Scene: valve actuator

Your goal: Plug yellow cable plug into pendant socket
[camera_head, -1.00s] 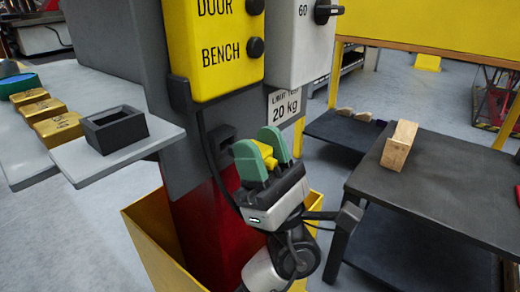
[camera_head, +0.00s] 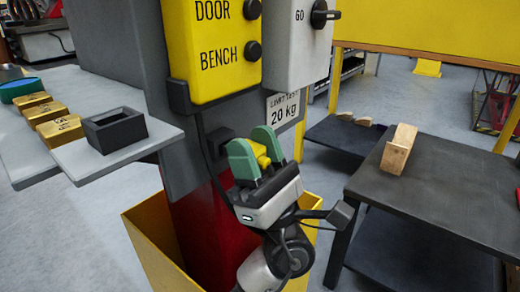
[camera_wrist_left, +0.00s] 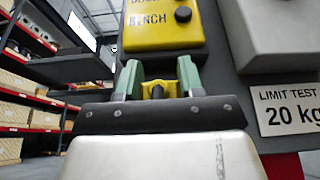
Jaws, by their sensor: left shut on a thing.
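My left gripper (camera_head: 255,157) has green fingers shut on the yellow plug (camera_head: 260,153). It is in front of the grey column, below the yellow pendant box (camera_head: 215,45) marked DOOR and BENCH. The plug also shows between the fingers in the left wrist view (camera_wrist_left: 157,89). A small black block (camera_head: 217,143), which looks like the socket, is on the column just left of the fingers and is partly hidden by them. I cannot tell whether plug and block touch. A black cable (camera_head: 203,150) hangs down from the pendant box. My right gripper is not in view.
A grey shelf (camera_head: 120,157) on the left holds a black open box (camera_head: 115,128) and several gold blocks. A dark table (camera_head: 440,190) with a wooden block (camera_head: 398,148) stands on the right. A yellow bin (camera_head: 150,235) surrounds the red column base.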

